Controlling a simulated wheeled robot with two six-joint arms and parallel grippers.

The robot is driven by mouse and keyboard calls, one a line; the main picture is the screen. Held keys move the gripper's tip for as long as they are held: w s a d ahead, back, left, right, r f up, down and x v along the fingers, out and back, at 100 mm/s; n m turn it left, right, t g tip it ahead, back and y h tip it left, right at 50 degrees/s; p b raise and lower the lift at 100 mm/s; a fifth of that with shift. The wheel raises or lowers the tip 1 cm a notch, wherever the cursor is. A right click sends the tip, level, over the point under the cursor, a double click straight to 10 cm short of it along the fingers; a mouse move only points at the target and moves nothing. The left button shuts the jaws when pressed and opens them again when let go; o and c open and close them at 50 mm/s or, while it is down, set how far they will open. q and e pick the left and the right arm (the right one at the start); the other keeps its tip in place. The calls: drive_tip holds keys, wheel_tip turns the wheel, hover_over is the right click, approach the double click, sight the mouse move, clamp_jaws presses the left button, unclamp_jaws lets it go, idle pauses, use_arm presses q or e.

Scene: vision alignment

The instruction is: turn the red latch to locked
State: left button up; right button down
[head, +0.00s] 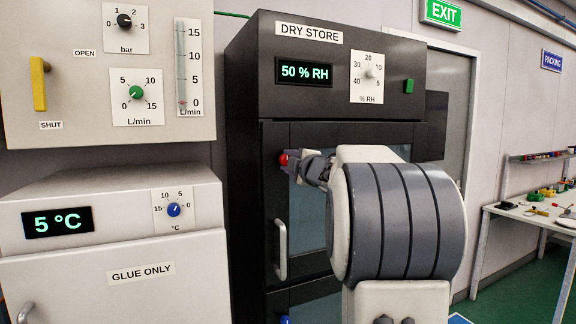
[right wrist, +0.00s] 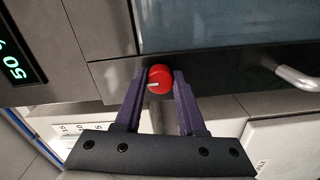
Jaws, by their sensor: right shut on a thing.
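The red latch (head: 284,159) is a small round knob on the black door frame of the dry store, at the upper left of its glass door. In the right wrist view the latch (right wrist: 160,79) has a white mark pointing to the left, the side where the humidity display lies. My right gripper (head: 294,160) is shut on the latch, with one dark finger on each side of it. The fingers (right wrist: 159,84) also show in the right wrist view. No locked or unlocked label is readable by the latch. My left gripper is not in view.
The dry store (head: 259,60) carries a 50 % RH display (head: 304,72), a humidity dial (head: 370,72) and a door handle (head: 282,250) below the latch. A white glue cabinet (head: 110,240) stands to the left, under a gas panel (head: 60,110). A workbench (head: 530,215) is far right.

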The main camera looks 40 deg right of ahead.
idle(0.5)
drive_tip(key=c, duration=0.5)
unclamp_jaws()
drive_tip(key=b+v, duration=0.2)
drive_tip(key=v, duration=0.8)
drive_tip(key=shift+s, duration=0.2)
drive_tip(key=shift+a, duration=0.15)
